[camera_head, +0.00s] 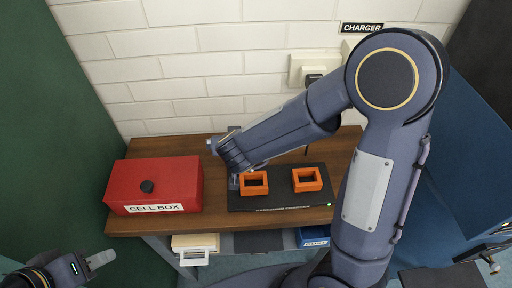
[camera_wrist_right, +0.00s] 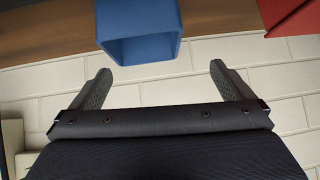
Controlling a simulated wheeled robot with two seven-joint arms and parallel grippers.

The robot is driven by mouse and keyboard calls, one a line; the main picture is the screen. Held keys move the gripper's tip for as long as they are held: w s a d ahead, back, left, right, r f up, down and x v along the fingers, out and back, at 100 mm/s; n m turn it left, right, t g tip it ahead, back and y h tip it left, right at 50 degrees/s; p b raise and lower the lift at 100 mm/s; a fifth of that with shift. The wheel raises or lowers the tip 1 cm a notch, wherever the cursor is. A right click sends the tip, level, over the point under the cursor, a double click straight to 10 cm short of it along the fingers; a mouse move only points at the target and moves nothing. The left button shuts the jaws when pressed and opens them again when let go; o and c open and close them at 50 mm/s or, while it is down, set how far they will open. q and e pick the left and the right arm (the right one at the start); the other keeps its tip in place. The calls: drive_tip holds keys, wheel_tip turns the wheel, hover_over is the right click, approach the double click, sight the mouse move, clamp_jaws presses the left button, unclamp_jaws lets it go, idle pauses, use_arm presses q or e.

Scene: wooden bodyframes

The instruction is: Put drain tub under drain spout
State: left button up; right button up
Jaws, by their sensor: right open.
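A blue bin (camera_head: 314,236) with a label too small to read sits below the table; I cannot tell whether it is the drain tub. A metal fitting (camera_head: 494,265) sticks out by the blue cabinet at the lower right and may be the drain spout. My right gripper (camera_wrist_right: 160,85) is open in the right wrist view, its two fingers apart with nothing between them. A blue hollow box (camera_wrist_right: 140,38) lies beyond the fingertips. My left gripper (camera_head: 100,260) is at the lower left of the head view; only one finger shows clearly.
A red cell box (camera_head: 152,184) stands on the wooden table (camera_head: 225,219). A white brick wall is behind.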

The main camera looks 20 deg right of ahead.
drive_tip(key=shift+s+d+f+h, duration=0.2)
drive_tip(key=shift+d+f+h, duration=0.05)
drive_tip(key=shift+f+h, duration=0.2)
drive_tip(key=shift+d+f, duration=0.2)
drive_tip(key=shift+f, duration=0.15)
drive_tip(key=x, duration=0.3)
drive_tip(key=b+x, duration=0.1)
drive_tip(key=x, duration=0.2)
drive_tip(key=shift+s+d+f, duration=0.1)
drive_tip(key=shift+d+f, duration=0.15)
drive_tip(key=shift+f, duration=0.2)
drive_tip(key=shift+w+f, duration=0.25)
drive_tip(key=shift+w, duration=0.05)
drive_tip(key=c, duration=1.7)
drive_tip(key=shift+r, duration=0.2)
drive_tip(key=shift+c, duration=1.3)
